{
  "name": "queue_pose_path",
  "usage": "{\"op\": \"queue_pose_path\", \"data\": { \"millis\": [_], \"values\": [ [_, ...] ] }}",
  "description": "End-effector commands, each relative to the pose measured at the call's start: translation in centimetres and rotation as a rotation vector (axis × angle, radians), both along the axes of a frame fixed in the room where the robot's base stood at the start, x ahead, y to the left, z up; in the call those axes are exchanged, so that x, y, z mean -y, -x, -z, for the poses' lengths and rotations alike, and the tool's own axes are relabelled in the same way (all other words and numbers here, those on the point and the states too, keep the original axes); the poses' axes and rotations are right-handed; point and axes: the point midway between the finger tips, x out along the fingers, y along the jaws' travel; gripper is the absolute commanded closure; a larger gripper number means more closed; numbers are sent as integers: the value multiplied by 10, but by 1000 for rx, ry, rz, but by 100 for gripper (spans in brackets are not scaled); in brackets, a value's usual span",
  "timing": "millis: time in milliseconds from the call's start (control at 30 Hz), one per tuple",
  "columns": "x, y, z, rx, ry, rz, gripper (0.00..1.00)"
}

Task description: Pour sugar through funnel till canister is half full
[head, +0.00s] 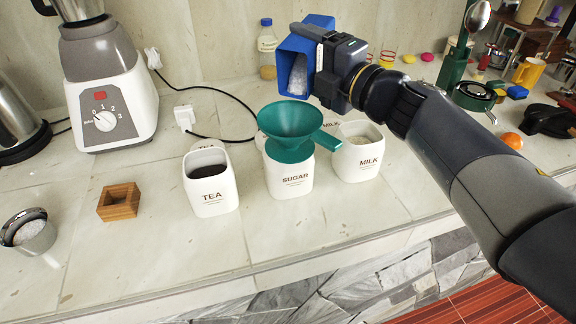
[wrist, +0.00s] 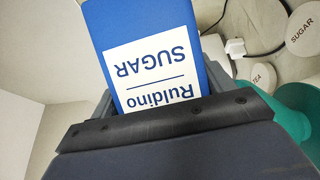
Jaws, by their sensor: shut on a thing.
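My gripper (head: 338,72) is shut on a blue sugar package (head: 294,45), held tilted above and to the right of the funnel. White contents show in the package's open end in the head view. The package (wrist: 140,25) also shows in the wrist view, its SUGAR label upside down. The green funnel (head: 290,122) sits on the white SUGAR canister (head: 290,178), its handle pointing right. No stream of sugar is visible. The funnel hides the canister's inside, so its fill level cannot be seen. Part of the funnel (wrist: 297,112) shows at the wrist view's right edge.
The TEA canister (head: 211,185) with dark contents stands left of the SUGAR canister, and the MILK canister (head: 357,155) stands close on its right. A wooden box (head: 119,202), a metal cup (head: 32,236) and a blender (head: 108,100) are further left. The counter's front strip is clear.

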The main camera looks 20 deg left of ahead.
Motion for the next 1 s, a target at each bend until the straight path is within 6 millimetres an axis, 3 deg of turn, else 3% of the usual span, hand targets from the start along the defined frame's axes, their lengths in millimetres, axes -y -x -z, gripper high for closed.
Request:
{"op": "queue_pose_path", "data": {
  "millis": [1000],
  "values": [
    [-1,3,-3,55,8,0,57]
  ]
}}
